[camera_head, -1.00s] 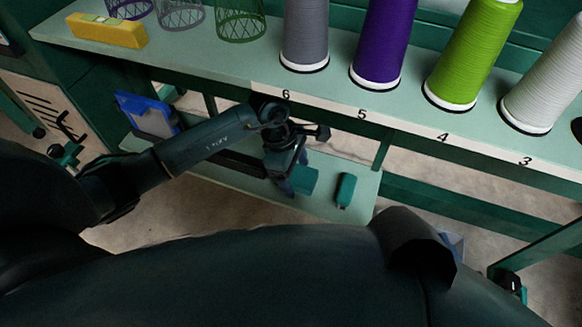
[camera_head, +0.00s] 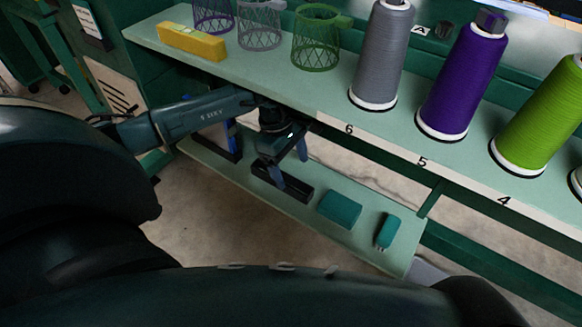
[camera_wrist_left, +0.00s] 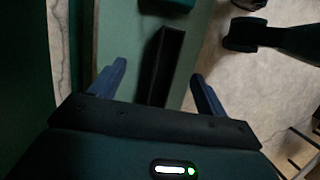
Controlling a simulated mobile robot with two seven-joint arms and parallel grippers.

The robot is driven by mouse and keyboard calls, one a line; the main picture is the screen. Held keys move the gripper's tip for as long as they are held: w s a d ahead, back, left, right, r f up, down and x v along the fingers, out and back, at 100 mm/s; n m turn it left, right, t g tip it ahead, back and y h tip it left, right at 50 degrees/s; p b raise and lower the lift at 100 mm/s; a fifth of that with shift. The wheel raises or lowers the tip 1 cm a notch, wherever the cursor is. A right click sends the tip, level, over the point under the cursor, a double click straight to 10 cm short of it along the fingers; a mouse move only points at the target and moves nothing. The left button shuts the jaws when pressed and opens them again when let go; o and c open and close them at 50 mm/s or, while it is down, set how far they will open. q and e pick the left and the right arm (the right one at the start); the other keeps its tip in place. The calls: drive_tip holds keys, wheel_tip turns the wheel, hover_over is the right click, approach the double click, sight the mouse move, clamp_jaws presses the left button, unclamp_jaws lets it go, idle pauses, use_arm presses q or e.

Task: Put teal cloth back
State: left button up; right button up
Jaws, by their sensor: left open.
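The teal cloth (camera_head: 340,209) is a small flat folded block. It lies on the lower shelf (camera_head: 375,252), left of a smaller teal item (camera_head: 388,231). A teal piece, probably the cloth, shows at the top edge of the left wrist view (camera_wrist_left: 168,4). My left gripper (camera_head: 289,165) is open with blue fingers, over a narrow black tray (camera_head: 296,191) left of the cloth and apart from the cloth. In the left wrist view the spread fingers (camera_wrist_left: 158,76) have the black tray (camera_wrist_left: 162,65) between and beyond them; contact cannot be told. My right gripper is out of view.
The upper shelf above my left arm holds grey (camera_head: 382,55), purple (camera_head: 461,80) and green (camera_head: 545,118) thread cones. Wire baskets (camera_head: 317,40) and a yellow block (camera_head: 191,41) stand at its left. A blue-edged item (camera_head: 231,140) is at the lower shelf's left end.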

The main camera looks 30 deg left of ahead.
use_arm(q)
drive_tip(key=s+d+h, duration=0.1)
drive_tip(key=d+h, duration=0.1)
drive_tip(key=d, duration=0.2)
drive_tip(key=s+d+n+h, duration=0.1)
drive_tip(key=s+d+h, duration=0.1)
drive_tip(key=d, duration=0.2)
drive_tip(key=s+d+h, duration=0.1)
drive_tip(key=s+d, duration=0.1)
drive_tip(key=d, duration=0.2)
drive_tip(key=shift+r+n+g+h, duration=0.1)
drive_tip(key=shift+n+g+h, duration=0.2)
drive_tip(key=shift+n+h, duration=0.1)
drive_tip(key=s+d+r+n+t+h, duration=0.5)
drive_tip(key=d+r+n+t+h, duration=0.2)
drive_tip(key=d+r+n+h, duration=0.6)
drive_tip(key=w+a+f+n+t+y, duration=0.1)
drive_tip(key=a+n+t+y, duration=0.5)
drive_tip(key=n, duration=0.8)
drive_tip(key=a+f+n+t+y, duration=0.1)
drive_tip(key=a+n+t+y, duration=0.35)
drive_tip(key=n+y, duration=0.6)
drive_tip(key=s+a+f+n+g, duration=0.2)
drive_tip(key=f+n, duration=0.4)
drive_tip(key=n, duration=0.6)
drive_tip(key=s+g+y, duration=0.1)
drive_tip(key=s, duration=0.1)
drive_tip(key=shift+s+a, duration=0.35)
drive_tip(key=shift+a, duration=0.05)
